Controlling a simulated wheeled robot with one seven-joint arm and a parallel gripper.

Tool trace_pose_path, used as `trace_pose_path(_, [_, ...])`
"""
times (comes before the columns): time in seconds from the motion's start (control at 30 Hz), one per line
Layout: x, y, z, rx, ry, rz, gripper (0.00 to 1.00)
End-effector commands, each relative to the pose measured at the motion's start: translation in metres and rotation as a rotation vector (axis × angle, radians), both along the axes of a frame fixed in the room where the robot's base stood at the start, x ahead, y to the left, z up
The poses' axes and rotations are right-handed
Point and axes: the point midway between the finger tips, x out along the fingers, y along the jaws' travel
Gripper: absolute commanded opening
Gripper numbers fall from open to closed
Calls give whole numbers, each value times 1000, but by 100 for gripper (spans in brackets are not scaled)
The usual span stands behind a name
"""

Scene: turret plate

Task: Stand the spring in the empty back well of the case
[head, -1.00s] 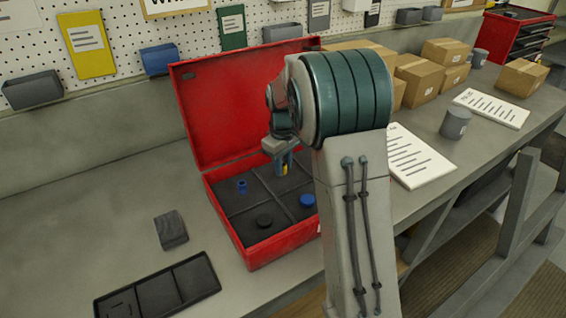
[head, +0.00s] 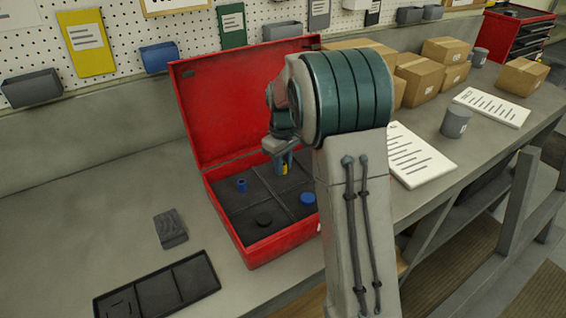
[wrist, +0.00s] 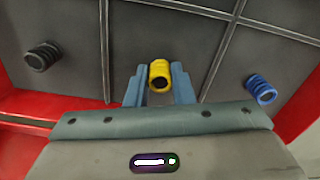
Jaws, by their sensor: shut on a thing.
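The open red case (head: 262,257) stands on the bench with a dark insert divided into several wells. My gripper (head: 283,167) is over its back right part. In the wrist view my gripper (wrist: 160,92) is shut on a ridged yellow spring (wrist: 160,75), with a dark hole in its end. Only a sliver of yellow shows in the head view. Whether the spring touches the well floor is unclear.
The case's raised red lid (head: 240,100) stands behind the wells. A dark block (head: 171,230) and a black divided tray (head: 157,293) lie on the bench to the left. My arm hides the case's right end. Cardboard boxes (head: 419,78) stand at the right.

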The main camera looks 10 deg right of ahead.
Motion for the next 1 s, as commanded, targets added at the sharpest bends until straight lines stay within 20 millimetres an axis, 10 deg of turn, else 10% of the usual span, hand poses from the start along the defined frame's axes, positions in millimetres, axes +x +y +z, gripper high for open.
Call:
trace_pose_path(0.43, [0,0,-5,0,0,0,0])
trace_pose_path(0.47, [0,0,-5,0,0,0,27])
trace_pose_path(0.53, [0,0,-5,0,0,0,46])
trace_pose_path(1.0, [1,0,13,1,-4,0,47])
